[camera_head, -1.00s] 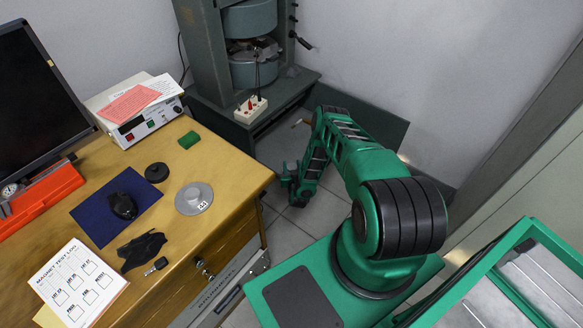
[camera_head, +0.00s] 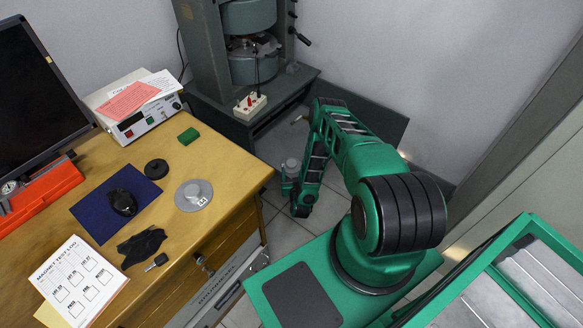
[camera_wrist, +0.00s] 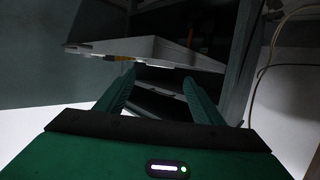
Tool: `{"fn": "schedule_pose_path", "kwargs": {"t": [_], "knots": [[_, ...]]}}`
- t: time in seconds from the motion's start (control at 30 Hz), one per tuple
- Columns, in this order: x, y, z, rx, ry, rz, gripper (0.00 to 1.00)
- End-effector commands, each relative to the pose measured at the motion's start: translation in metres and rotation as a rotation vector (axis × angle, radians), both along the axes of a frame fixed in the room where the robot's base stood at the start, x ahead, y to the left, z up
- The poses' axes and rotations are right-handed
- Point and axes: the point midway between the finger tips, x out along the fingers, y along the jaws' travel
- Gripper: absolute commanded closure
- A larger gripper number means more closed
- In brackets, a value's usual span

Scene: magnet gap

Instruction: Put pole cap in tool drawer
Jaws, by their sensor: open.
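A grey flanged disc with a small white tag, which looks like the pole cap (camera_head: 193,195), lies flat on the wooden desk near its right side. The desk's drawer fronts (camera_head: 229,236) are below the right edge and look shut; which is the tool drawer I cannot tell. My gripper (camera_wrist: 160,95) is open and empty in the wrist view, its fingers apart in front of a dark shelved structure. In the head view my arm reaches down beyond the desk's right edge, well away from the cap.
The large magnet (camera_head: 248,50) on its stand is at the back. A small switch box (camera_head: 250,107) sits on the stand's base. A black ring (camera_head: 156,169), green block (camera_head: 188,136), mouse (camera_head: 122,202) and black cloth (camera_head: 142,246) lie on the desk. Tiled floor is open right of the desk.

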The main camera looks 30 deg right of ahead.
Motion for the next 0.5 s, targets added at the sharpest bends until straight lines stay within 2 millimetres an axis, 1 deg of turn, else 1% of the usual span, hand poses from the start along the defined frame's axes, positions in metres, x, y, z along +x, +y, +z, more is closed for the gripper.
{"fn": "schedule_pose_path", "kwargs": {"t": [0.03,0.1,0.23,0.4,0.5], "knots": [[-0.008,0.004,0.002,0.001,0.003,0.001,0.38],[-0.017,0.009,0.005,0.001,0.002,0.001,0.38],[-0.028,0.014,0.009,0.002,0.0,0.001,0.38],[-0.034,0.017,0.011,0.0,-0.001,0.0,0.38],[-0.031,0.016,0.014,0.001,0.002,0.005,0.38]]}}
